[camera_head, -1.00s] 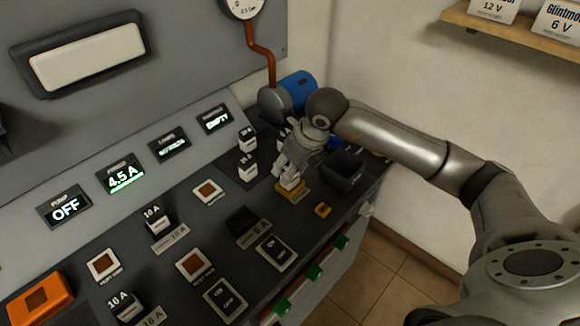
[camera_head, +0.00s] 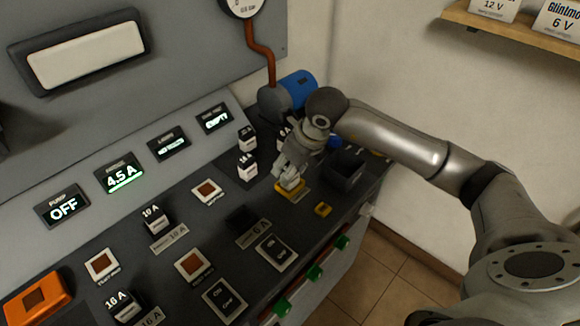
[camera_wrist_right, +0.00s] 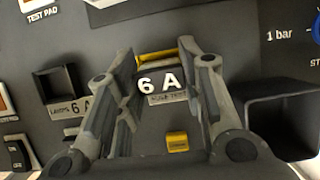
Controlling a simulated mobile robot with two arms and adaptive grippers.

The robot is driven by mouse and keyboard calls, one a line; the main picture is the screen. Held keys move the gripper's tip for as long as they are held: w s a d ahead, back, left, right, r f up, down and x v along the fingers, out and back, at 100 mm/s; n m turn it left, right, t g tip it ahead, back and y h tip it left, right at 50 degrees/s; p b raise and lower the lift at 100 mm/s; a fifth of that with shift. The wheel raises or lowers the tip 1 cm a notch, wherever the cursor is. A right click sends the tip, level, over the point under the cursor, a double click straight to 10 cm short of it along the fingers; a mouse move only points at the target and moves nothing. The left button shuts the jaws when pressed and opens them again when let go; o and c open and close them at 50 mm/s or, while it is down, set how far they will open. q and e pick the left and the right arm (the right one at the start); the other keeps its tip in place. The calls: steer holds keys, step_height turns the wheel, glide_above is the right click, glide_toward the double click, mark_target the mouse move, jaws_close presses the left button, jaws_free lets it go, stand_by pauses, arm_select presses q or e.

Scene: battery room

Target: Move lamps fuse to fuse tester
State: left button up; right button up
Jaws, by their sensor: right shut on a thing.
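My right gripper (camera_head: 289,180) is shut on a black fuse with white "6 A" lettering (camera_wrist_right: 161,84). It holds the fuse at the yellow-edged fuse tester (camera_head: 290,190) on the sloping console. In the right wrist view the tester's yellow edge (camera_wrist_right: 156,57) shows just behind the fuse. I cannot tell whether the fuse is fully seated. The small fuse-test display (camera_head: 214,118) appears to read EMPTY. The lamps socket (camera_head: 241,221), labelled 6 A, is empty; it also shows in the right wrist view (camera_wrist_right: 55,83). My left gripper is not in view.
A dark open bin (camera_head: 346,171) stands close right of the gripper, and a small yellow block (camera_head: 323,209) lies in front. Other fuses (camera_head: 155,219) stand upright on the console. A blue motor-like cylinder (camera_head: 299,87) is behind the wrist. Switches line the front.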

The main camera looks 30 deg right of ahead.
steer(key=shift+f+b, duration=0.4)
steer(key=shift+f, duration=0.1)
steer(key=o, duration=0.8)
steer(key=shift+c, duration=0.2)
steer(key=shift+p+v, duration=1.5)
steer(key=shift+v, duration=1.4)
steer(key=shift+p+v, duration=1.15)
steer(key=shift+v, duration=1.45)
steer(key=shift+s, duration=0.1)
